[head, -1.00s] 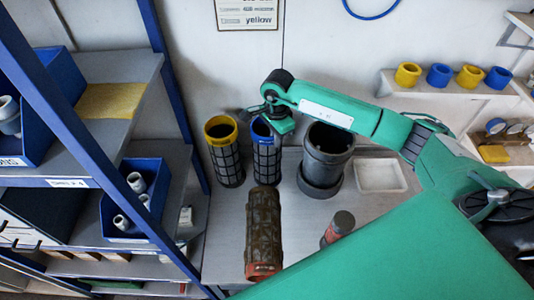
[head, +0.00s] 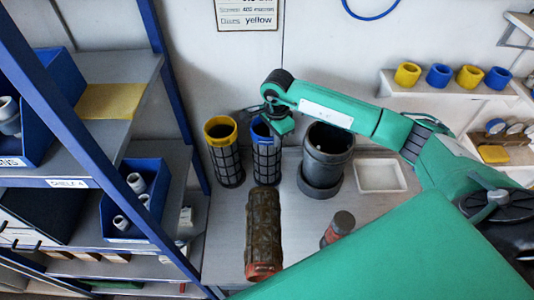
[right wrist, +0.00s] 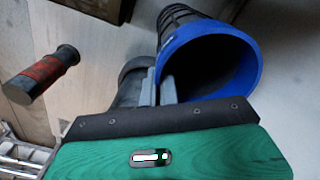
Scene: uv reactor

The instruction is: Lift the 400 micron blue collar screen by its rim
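The blue collar screen (head: 266,160) is a dark mesh cylinder standing upright on the bench, with a blue ring at its top. My right gripper (head: 270,118) is at this ring, coming from above. In the right wrist view the blue collar (right wrist: 248,62) is large and round. The grey fingers of the right gripper (right wrist: 158,88) are close together at its near left edge, one inside and one outside, with the rim wall between them. They look shut on the rim. My left gripper is not in view.
A yellow collar screen (head: 226,158) stands just left. A dirty brown screen (head: 263,230) lies in front. A dark grey housing (head: 326,160) stands right, beside a white tray (head: 381,175). A red-and-black handled tool (head: 338,228) is at the front. Blue shelving (head: 90,150) bounds the left.

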